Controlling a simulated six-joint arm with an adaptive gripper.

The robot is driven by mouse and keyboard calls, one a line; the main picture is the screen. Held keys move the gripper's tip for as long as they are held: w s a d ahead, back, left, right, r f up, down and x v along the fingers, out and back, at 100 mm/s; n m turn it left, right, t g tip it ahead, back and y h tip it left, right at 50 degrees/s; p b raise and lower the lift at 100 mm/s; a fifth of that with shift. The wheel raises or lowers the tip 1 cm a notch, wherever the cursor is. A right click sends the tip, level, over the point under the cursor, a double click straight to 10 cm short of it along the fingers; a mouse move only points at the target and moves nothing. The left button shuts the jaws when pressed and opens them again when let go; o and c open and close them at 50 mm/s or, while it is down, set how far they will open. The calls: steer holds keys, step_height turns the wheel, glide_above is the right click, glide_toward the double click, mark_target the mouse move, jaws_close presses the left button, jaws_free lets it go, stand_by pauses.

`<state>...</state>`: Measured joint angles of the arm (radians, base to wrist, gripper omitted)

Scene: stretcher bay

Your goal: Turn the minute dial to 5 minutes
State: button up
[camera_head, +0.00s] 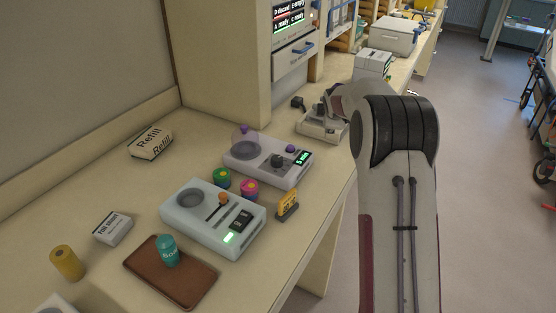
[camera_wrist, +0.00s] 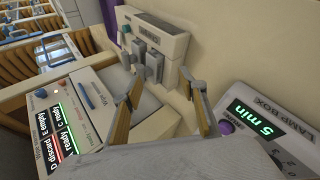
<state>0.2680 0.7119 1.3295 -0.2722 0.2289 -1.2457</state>
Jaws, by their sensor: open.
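The lamp box (camera_head: 240,168) is a pale box on the counter in the head view, with a dark knob (camera_head: 278,161), a purple knob (camera_head: 290,149) and a small green display (camera_head: 302,158). In the wrist view the lamp box (camera_wrist: 236,92) is at the lower right, cut by the frame edge. Its display (camera_wrist: 255,119) reads "5 min", and a purple knob (camera_wrist: 227,128) shows beside it. I cannot make out a pointer on the dial. My gripper (camera_wrist: 165,92) is open and empty, its fingers apart from the lamp box. In the head view my arm hides the fingertips.
A second pale device (camera_head: 180,216) with an orange-topped slider stands nearer on the counter. A brown tray (camera_head: 200,290) holds a teal can (camera_head: 166,251). A device with grey levers (camera_wrist: 152,62) stands beyond my fingers.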

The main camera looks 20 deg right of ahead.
steer(key=w+d+n+t, duration=0.2)
steer(key=w+d+n, duration=0.1)
steer(key=n, duration=0.1)
steer(key=n+g+y, duration=0.1)
steer(key=n+y, duration=1.7)
steer(key=n, duration=1.1)
glide_toward(283, 161)
steer(key=x, duration=0.4)
steer(key=shift+w+d+r, duration=0.2)
steer(key=shift+w+r, duration=0.05)
steer(key=shift+w, duration=0.1)
steer(key=shift+s+a+n, duration=0.15)
steer(key=shift+s+n, duration=0.25)
steer(key=shift+s, duration=0.1)
steer(key=shift+x, duration=3.9)
